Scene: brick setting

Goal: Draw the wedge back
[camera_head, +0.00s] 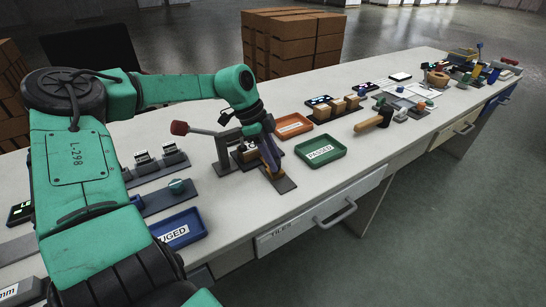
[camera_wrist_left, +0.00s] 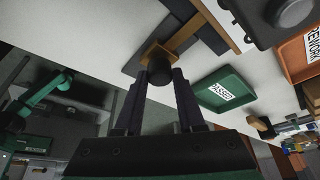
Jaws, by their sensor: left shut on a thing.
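The wedge seems to be the wooden piece (camera_wrist_left: 184,32) with a dark round knob (camera_wrist_left: 160,68), low on a dark base plate (camera_head: 286,185). My left gripper (camera_head: 268,160) points down at this fixture in the head view. In the left wrist view its two dark fingers (camera_wrist_left: 160,82) are shut on the knob, one on each side. The fingers and arm hide most of the wedge in the head view, so I cannot tell how deep it sits. My right gripper is not in view.
A green tray (camera_head: 338,152) labelled PASSED and an orange tray (camera_head: 294,118) lie right of the fixture. A red-ended lever (camera_head: 181,128) stands just left. A blue tray (camera_head: 197,222) lies nearer the front left. A wooden-handled mallet (camera_head: 366,124) lies beyond the green tray.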

